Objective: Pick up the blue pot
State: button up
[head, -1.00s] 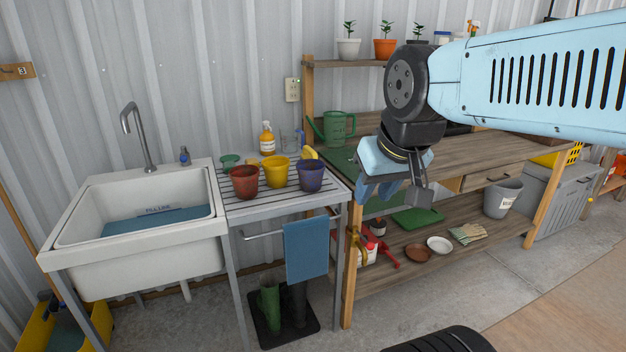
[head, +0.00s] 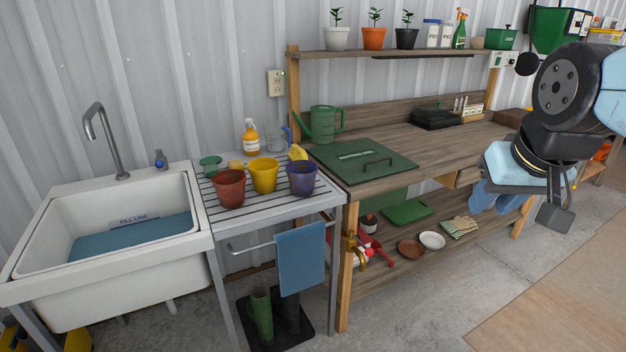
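The blue pot (head: 302,180) stands upright on the slatted metal rack (head: 283,205) beside the sink. It is the rightmost of three pots, with a yellow pot (head: 264,176) and a red pot (head: 230,190) to its left. My gripper (head: 520,205) hangs at the right of the view, in front of the wooden bench and well apart from the blue pot. Its fingers point downward. From this angle I cannot tell how far apart they are, and I see nothing held in it.
Behind the pots stand an amber bottle (head: 251,138), a glass jar and a yellow object. The sink (head: 110,235) lies left. A blue towel (head: 302,256) hangs below the rack.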

aim_at(303, 180)
jog(key=z, duration=0.1)
jog(key=i, duration=1)
jog(key=u, duration=0.1)
